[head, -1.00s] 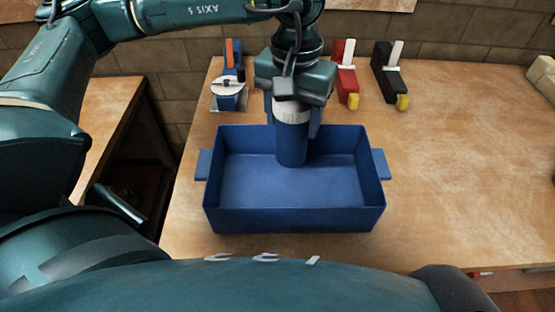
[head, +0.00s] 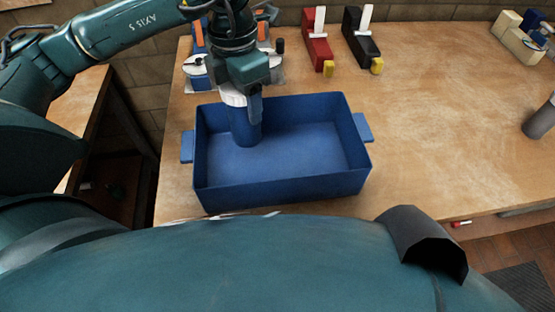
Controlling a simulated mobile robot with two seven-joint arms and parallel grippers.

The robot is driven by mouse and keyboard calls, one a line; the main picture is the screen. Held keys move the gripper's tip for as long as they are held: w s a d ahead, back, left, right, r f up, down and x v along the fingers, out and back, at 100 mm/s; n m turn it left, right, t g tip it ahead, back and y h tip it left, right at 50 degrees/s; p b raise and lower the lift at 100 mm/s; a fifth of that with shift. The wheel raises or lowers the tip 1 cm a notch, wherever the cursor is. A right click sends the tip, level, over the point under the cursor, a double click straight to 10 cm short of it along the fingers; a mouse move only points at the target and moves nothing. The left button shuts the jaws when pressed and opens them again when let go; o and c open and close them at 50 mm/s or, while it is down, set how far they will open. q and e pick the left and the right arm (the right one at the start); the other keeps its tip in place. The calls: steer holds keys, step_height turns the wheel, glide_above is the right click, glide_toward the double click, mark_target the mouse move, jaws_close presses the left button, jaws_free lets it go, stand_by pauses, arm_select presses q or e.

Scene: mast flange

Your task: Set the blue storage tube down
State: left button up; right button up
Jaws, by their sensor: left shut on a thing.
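The blue storage tube (head: 246,128) is upright with a white cap. My left gripper (head: 243,98) is shut around its upper part from above. The tube's lower end is inside the blue bin (head: 280,187), left of its middle and near the back wall. I cannot tell whether the tube's bottom touches the bin floor. The gripper hides part of the cap.
A red clamp-like tool (head: 317,45) and a black one (head: 361,42) stand behind the bin. A blue and orange device (head: 199,67) stands behind left. A grey cylinder (head: 540,122) stands at the right edge. The wooden table (head: 445,120) is clear right of the bin.

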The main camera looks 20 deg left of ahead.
arm_select(q)
steer(key=n, duration=0.4)
steer(key=shift+s+a+f+n, duration=0.1)
steer(key=shift+a+f+n, duration=0.1)
steer(key=shift+a+n, duration=0.15)
steer(key=n, duration=0.3)
steer(key=shift+a+f, duration=0.15)
steer(key=shift+a, duration=0.2)
steer(key=shift+n, duration=0.25)
steer(key=shift+f, duration=5.15)
steer(key=o, duration=1.1)
steer(key=shift+r, duration=0.1)
step_height(320, 180, up, 12)
steer(key=shift+r, duration=0.1)
